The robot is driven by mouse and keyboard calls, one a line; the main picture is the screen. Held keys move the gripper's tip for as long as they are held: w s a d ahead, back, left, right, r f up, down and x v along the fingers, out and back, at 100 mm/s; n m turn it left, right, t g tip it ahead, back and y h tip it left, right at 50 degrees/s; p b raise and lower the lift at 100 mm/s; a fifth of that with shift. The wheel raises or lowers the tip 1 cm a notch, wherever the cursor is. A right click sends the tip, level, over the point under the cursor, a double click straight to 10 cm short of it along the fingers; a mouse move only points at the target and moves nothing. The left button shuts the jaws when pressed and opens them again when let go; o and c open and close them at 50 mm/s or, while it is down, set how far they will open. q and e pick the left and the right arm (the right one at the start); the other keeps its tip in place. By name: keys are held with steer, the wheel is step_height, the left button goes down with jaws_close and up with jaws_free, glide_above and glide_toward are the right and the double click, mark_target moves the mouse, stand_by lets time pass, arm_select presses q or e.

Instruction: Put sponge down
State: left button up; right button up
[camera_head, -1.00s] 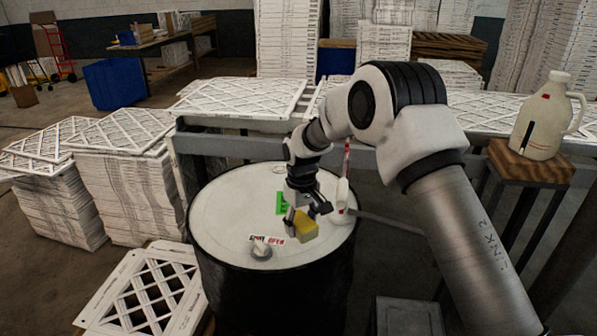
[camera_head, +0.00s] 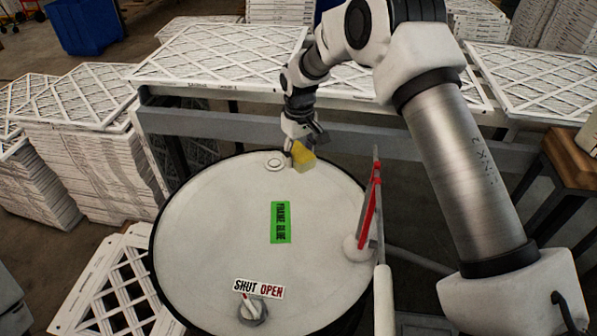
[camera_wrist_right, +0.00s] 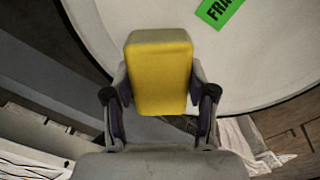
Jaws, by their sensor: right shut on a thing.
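The yellow sponge (camera_head: 303,157) is held by my right gripper (camera_head: 297,148) at the far edge of the white drum top (camera_head: 215,230). In the right wrist view the sponge (camera_wrist_right: 160,75) sits between the two fingers of the right gripper (camera_wrist_right: 160,105), which press on its sides. The sponge overlaps the drum's rim in that view. I cannot tell whether it touches the drum top or is above it. My left gripper is not in view.
A green label (camera_head: 281,222) and a knob (camera_head: 252,311) with a SHUT/OPEN sign are on the drum top. A red-and-white handled tool (camera_head: 370,215) stands at its right edge. A grey rail (camera_head: 230,117) and stacked filters (camera_head: 220,55) lie behind. Much of the drum top is clear.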

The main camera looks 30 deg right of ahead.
mark_target(299, 152)
step_height(299, 152, down, 8)
steer(key=shift+s+f+p, duration=0.1)
steer(key=shift+f+p, duration=0.15)
steer(key=shift+p, duration=0.8)
steer(key=shift+s+a, duration=0.1)
steer(key=shift+f, duration=0.2)
steer(key=o, duration=1)
steer(key=shift+r, duration=0.2)
step_height(299, 152, up, 11)
steer(key=b, duration=0.3)
steer(key=shift+r, duration=0.55)
